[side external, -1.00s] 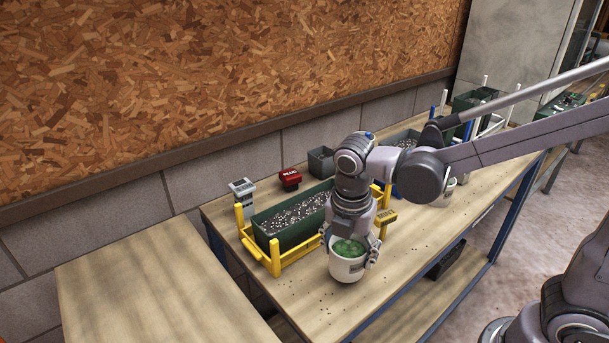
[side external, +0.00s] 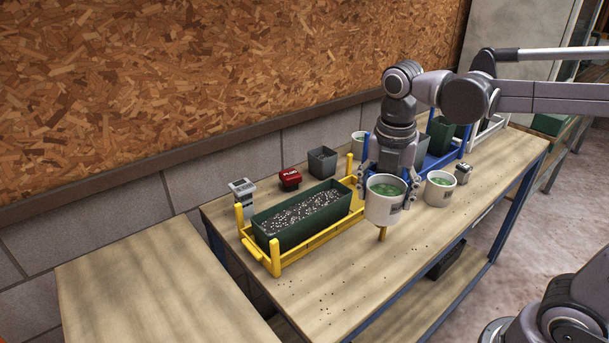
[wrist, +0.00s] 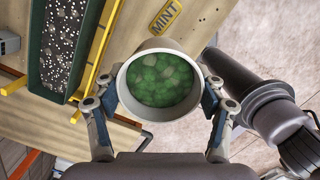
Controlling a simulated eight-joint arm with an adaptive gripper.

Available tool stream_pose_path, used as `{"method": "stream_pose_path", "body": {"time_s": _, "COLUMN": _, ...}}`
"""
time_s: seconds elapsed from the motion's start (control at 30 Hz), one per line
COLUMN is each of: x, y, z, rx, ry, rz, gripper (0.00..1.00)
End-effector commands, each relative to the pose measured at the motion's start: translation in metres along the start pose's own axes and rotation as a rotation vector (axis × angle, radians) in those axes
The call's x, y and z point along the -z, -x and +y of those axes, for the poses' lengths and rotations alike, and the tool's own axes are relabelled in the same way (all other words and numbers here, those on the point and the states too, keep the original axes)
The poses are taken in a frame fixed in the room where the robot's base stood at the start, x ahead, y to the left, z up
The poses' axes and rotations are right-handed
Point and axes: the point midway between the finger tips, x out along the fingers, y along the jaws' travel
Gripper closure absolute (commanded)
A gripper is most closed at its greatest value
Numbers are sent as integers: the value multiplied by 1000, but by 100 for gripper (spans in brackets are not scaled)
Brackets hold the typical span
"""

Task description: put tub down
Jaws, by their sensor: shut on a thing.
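A white tub (side external: 384,204) with green contents is held in my gripper (side external: 387,180), above the table near its front edge. In the wrist view the tub (wrist: 158,56) sits between the two fingers of my gripper (wrist: 160,92), which touch its sides. The tub looks upright. A second white tub (side external: 439,192) with green contents stands on the table just right of the held one. A yellow label reading MINT (wrist: 166,16) lies on the table in the wrist view.
A yellow rack (side external: 276,262) holds a green trough of speckled soil (side external: 300,222) left of the tub. A red PLUG block (side external: 290,179), a grey pot (side external: 322,162) and a small grey device (side external: 242,190) stand behind. A blue rack (side external: 462,150) is at right.

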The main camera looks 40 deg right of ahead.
Motion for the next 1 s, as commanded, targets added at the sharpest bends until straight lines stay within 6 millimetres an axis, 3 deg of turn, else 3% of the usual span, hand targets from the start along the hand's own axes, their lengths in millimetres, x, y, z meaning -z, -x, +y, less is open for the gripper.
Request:
{"method": "stream_pose_path", "body": {"time_s": 0.27, "x": 34, "y": 18, "z": 101, "rx": -34, "ry": 280, "rz": 1, "gripper": 68}}
{"method": "stream_pose_path", "body": {"time_s": 0.6, "x": 116, "y": 21, "z": 210, "rx": -75, "ry": 612, "rz": 1, "gripper": 68}}
{"method": "stream_pose_path", "body": {"time_s": 0.8, "x": 159, "y": 17, "z": 245, "rx": -91, "ry": 745, "rz": 0, "gripper": 68}}
{"method": "stream_pose_path", "body": {"time_s": 1.0, "x": 180, "y": 14, "z": 258, "rx": -97, "ry": 799, "rz": 0, "gripper": 68}}
